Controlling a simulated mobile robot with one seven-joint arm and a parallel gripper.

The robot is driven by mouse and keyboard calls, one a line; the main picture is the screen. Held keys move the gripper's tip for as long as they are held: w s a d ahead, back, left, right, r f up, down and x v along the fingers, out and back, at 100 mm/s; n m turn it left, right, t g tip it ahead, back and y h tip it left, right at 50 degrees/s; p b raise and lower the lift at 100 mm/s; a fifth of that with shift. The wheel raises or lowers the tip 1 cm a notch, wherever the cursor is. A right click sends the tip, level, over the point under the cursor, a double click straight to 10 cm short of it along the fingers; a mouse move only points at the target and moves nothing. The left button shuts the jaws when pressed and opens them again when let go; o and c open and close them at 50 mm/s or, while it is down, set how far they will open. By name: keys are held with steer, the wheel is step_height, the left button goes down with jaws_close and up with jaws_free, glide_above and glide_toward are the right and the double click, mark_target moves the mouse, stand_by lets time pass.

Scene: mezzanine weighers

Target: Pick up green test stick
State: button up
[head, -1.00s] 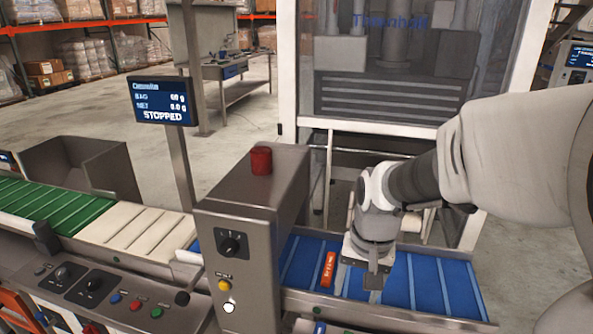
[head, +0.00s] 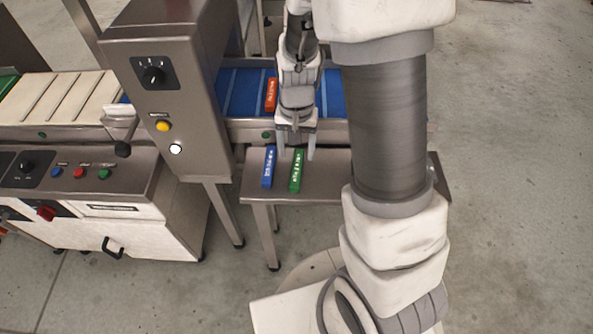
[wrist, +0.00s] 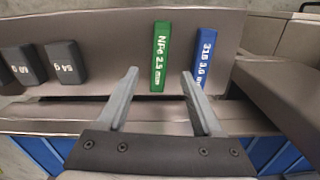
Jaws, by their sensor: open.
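The green test stick (head: 297,172) lies on a grey metal side table (head: 330,180) in the head view. It also shows in the wrist view (wrist: 160,57), with white lettering, just beyond the fingertips and roughly between them. My gripper (head: 296,154) is open and empty, pointing down over the table's back edge close to the green stick. Its two fingers (wrist: 160,72) are spread in the wrist view. A blue test stick (head: 268,167) lies beside the green one; in the wrist view it is to the right (wrist: 207,58).
An orange-red stick (head: 271,94) lies on the blue conveyor belt (head: 243,88) behind the table. A steel control housing (head: 170,70) rises left of the belt.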

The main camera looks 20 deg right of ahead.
mark_target(297, 165)
steer(key=shift+w+d+f+b, duration=0.15)
steer(key=shift+f+b, duration=0.4)
steer(key=shift+f, duration=1)
steer(key=shift+w+d+f+b, duration=0.1)
steer(key=shift+f+b, duration=0.4)
steer(key=shift+f, duration=1)
steer(key=shift+a, duration=0.1)
steer(key=shift+c, duration=0.3)
jaws_close()
